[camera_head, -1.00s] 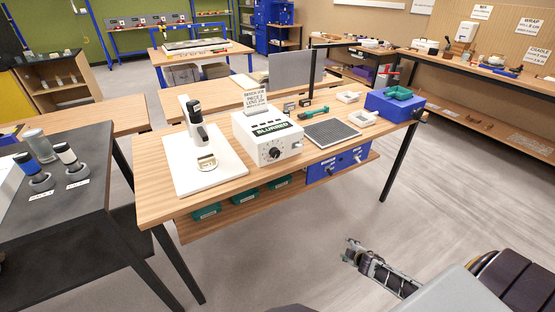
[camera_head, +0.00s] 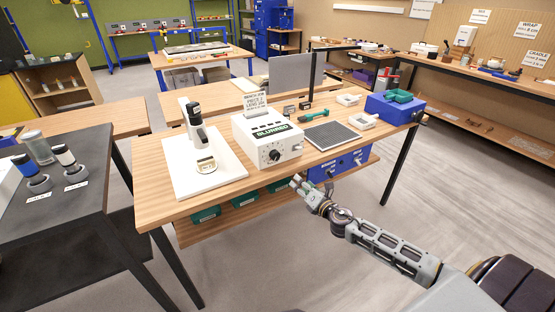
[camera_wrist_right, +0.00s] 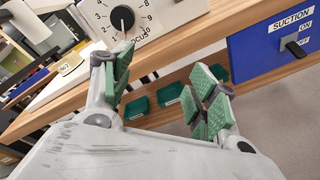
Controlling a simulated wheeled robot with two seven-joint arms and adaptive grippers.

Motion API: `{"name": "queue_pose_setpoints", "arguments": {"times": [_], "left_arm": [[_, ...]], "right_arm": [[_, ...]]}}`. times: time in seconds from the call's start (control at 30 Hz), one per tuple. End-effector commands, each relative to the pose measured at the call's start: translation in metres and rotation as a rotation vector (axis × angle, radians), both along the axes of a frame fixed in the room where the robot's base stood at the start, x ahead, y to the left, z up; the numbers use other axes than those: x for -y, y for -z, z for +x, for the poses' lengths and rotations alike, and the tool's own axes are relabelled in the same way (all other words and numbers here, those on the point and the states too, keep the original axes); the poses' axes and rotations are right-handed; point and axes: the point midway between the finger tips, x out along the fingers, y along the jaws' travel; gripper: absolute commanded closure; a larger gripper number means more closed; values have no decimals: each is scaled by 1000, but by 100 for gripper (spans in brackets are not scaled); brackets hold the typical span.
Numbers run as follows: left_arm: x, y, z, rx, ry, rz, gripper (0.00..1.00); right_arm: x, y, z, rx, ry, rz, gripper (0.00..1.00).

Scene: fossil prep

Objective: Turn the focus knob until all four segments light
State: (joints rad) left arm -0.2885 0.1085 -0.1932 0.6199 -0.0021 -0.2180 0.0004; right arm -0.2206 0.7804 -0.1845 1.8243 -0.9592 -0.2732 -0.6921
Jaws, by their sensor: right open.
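The focus knob (camera_head: 274,155) is a dark round knob on the front of a white box (camera_head: 292,147). In the right wrist view the knob (camera_wrist_right: 122,18) sits at the top, within a printed number dial marked FOCUS. Several dark slots show on top of the box; I cannot tell whether any is lit. My right gripper (camera_head: 298,186) is in front of the table's front edge, below and right of the knob, apart from it. In the wrist view its green-padded fingers (camera_wrist_right: 165,88) are spread and empty.
A microscope-like stand on a white base (camera_head: 215,177) is left of the box. A dark textured pad (camera_head: 331,135) and a blue box (camera_head: 394,107) are to the right. Below the tabletop are green bins (camera_head: 243,199) and a blue SUCTION panel (camera_wrist_right: 280,45). The floor in front is clear.

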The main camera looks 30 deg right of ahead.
Motion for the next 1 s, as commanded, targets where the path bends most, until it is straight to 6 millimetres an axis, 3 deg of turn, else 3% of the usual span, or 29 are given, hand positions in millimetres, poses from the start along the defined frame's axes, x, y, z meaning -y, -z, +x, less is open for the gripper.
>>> {"name": "queue_pose_setpoints", "arguments": {"times": [0.13, 0.3, 0.6, 1.0], "left_arm": [[0, 0, 0, 0, 0, 1, 100], [-1, 0, 0, 1, -1, 1, 100], [-1, 0, 0, 1, -1, 1, 100], [-1, 0, 0, 0, -1, 1, 100]], "right_arm": [[-25, -34, 0, 82, -56, -215, 41], [-34, -52, -1, 141, -82, -456, 41], [-32, -54, 0, 168, -91, -792, 41], [-32, -54, 0, 172, -97, -910, 41]]}}
